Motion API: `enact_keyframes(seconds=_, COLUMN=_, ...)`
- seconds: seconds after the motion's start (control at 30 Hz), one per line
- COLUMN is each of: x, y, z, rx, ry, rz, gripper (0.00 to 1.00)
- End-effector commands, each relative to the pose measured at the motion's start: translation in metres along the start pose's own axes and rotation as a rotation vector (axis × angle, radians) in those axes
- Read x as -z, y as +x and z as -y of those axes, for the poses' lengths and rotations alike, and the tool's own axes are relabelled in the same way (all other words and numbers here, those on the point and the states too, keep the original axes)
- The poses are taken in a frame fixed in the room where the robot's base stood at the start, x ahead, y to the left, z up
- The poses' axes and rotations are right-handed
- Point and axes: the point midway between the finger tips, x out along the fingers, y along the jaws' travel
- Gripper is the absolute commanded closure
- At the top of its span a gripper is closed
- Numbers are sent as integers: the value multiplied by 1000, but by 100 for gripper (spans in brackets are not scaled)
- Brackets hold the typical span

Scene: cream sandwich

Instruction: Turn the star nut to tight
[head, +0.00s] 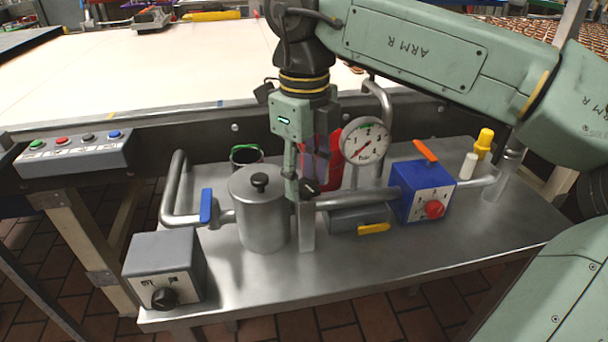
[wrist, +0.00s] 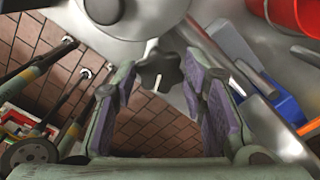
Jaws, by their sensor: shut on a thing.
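The star nut (wrist: 160,70) is a dark, lobed knob beside the steel pot (wrist: 140,20) in the wrist view. I cannot tell from the picture how tight the nut is.
A pressure gauge (head: 364,141), a blue box with a red knob (head: 415,192) and a red container (head: 322,160) stand close on the right. A blue valve handle (head: 206,206) and a grey dial box (head: 164,270) are left. The steel bench's front right (head: 430,265) is clear.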

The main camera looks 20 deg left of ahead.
Motion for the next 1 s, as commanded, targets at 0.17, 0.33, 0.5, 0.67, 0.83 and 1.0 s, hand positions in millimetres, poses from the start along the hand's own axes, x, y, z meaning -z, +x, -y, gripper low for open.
enact_keyframes(seconds=0.17, x=0, y=0, z=0, rx=0, ry=157, rz=0, gripper=89)
enact_keyframes(seconds=0.33, x=0, y=0, z=0, rx=-1, ry=282, rz=-1, gripper=89)
enact_keyframes(seconds=0.5, x=0, y=0, z=1, rx=-1, ry=376, rz=-1, gripper=89)
enact_keyframes(seconds=0.67, x=0, y=0, z=1, rx=-1, ry=432, rz=-1, gripper=89)
enact_keyframes(seconds=0.83, x=0, y=0, z=1, rx=-1, ry=461, rz=-1, gripper=89)
enact_keyframes(seconds=1.0, x=0, y=0, z=1, rx=-1, ry=470, rz=-2, gripper=89)
